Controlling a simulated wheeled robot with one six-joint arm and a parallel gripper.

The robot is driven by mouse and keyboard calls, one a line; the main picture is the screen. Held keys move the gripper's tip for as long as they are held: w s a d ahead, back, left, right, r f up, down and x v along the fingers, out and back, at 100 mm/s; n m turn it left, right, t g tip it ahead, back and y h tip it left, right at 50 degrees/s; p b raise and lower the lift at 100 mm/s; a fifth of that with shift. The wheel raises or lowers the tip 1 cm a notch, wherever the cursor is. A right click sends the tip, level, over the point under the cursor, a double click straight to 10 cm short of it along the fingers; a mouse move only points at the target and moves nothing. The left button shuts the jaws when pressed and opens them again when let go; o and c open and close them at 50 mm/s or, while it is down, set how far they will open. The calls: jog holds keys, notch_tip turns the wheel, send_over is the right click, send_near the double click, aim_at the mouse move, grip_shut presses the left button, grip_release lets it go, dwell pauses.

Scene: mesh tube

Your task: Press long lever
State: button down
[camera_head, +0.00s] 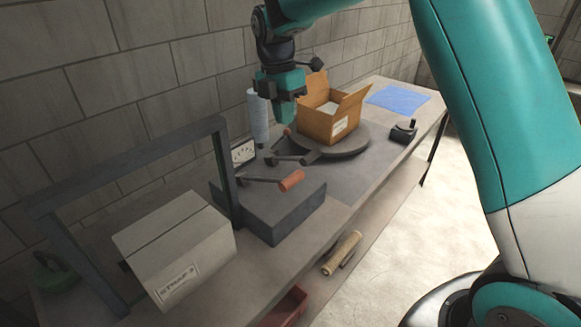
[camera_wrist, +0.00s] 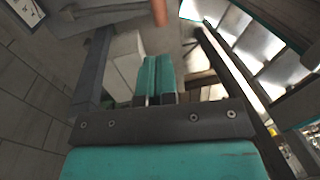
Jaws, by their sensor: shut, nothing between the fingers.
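A lever with a dark rod and an orange-red grip (camera_head: 291,181) lies over the dark block (camera_head: 285,218) on the bench. Its rod runs left toward the gauge. A second dark lever (camera_head: 290,160) sits behind it, with a reddish tip (camera_head: 287,132) near it; I cannot tell how these join. My gripper (camera_head: 285,119) points down above and behind the block, near the reddish tip, apart from the orange-red grip. In the wrist view its teal fingers (camera_wrist: 157,63) are together and empty. An orange bar (camera_wrist: 159,12) shows beyond them at the top edge.
A dark frame (camera_head: 226,170) stands left of the block, around a pale carton (camera_head: 180,250). An open cardboard box (camera_head: 330,120) sits on a round turntable (camera_head: 345,143). A gauge (camera_head: 243,152), blue roll (camera_head: 258,115) and blue cloth (camera_head: 398,99) are also on the bench.

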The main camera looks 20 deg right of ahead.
aim_at(292, 177)
jog(key=shift+f, duration=0.1)
jog(key=f+p, duration=0.1)
jog(key=f, duration=0.3)
jog(key=s+f+p, duration=0.1)
jog(key=f+p, duration=0.1)
jog(key=f, duration=0.3)
jog(key=f+p, duration=0.1)
jog(key=f, duration=0.3)
jog(key=shift+s+d+f+p, duration=0.35)
jog(key=shift+s+d+p, duration=0.05)
